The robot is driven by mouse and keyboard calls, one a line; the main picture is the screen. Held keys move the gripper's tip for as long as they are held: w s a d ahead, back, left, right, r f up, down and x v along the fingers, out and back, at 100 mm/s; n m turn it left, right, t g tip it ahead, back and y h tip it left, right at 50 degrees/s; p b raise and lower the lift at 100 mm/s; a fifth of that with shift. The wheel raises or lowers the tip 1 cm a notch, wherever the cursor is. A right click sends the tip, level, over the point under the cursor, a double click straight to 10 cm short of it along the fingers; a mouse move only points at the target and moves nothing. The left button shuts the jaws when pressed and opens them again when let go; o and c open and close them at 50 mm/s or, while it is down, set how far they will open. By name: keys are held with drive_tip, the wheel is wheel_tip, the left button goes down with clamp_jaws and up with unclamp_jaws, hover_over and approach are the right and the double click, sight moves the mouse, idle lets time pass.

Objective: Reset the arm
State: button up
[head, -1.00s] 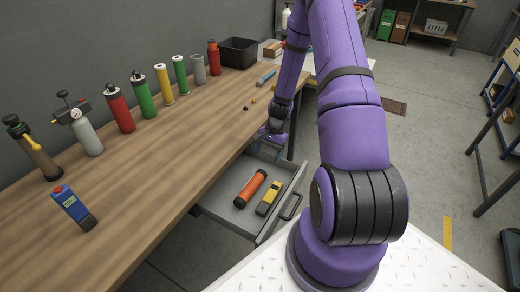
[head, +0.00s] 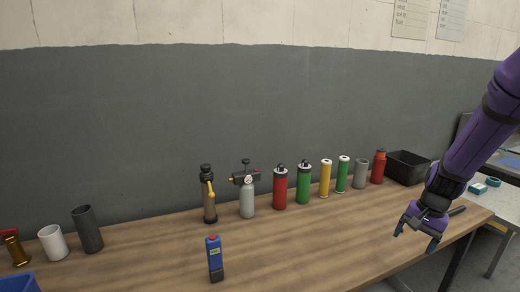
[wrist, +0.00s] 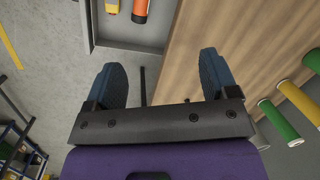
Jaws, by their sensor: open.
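My purple arm (head: 478,135) comes in from the right in the head view. My gripper (head: 415,240) hangs at its end, over the right part of the wooden workbench (head: 300,250) or its front edge. Its two dark blue fingers are spread apart, with nothing between them. In the wrist view, my gripper (wrist: 160,68) is also open and empty, beside the bench edge. An open grey drawer (wrist: 91,25) shows at the top of the wrist view. It holds an orange cylinder (wrist: 141,10) and a yellow device (wrist: 112,4), both partly cut off.
A row of several canisters and tubes, including a red canister (head: 280,189), stands along the back of the bench. A black bin (head: 408,167) is at its right end. A blue handheld device (head: 214,258) stands near the front. The bench middle is clear.

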drive_tip(key=s+a+r+n+t+h, duration=0.15)
drive_tip(key=s+a+r, duration=0.25)
drive_tip(key=r, duration=0.5)
drive_tip(key=s+a+r+n+t, duration=0.1)
drive_tip(key=s+a+r+n, duration=0.3)
drive_tip(key=r, duration=0.5)
drive_tip(key=s+a+r+n+t, duration=0.1)
drive_tip(key=s+a+r, duration=0.1)
drive_tip(key=s+r, duration=0.2)
drive_tip(key=s+a+r+n+t, duration=0.1)
drive_tip(key=s+a+r+n, duration=0.1)
drive_tip(key=s, duration=0.8)
wheel_tip(320, 180, up, 2)
drive_tip(key=shift+s+a+r+h, duration=0.15)
drive_tip(key=shift+s+a+h, duration=0.25)
drive_tip(key=shift+a, duration=0.2)
drive_tip(key=shift+n+t, duration=0.25)
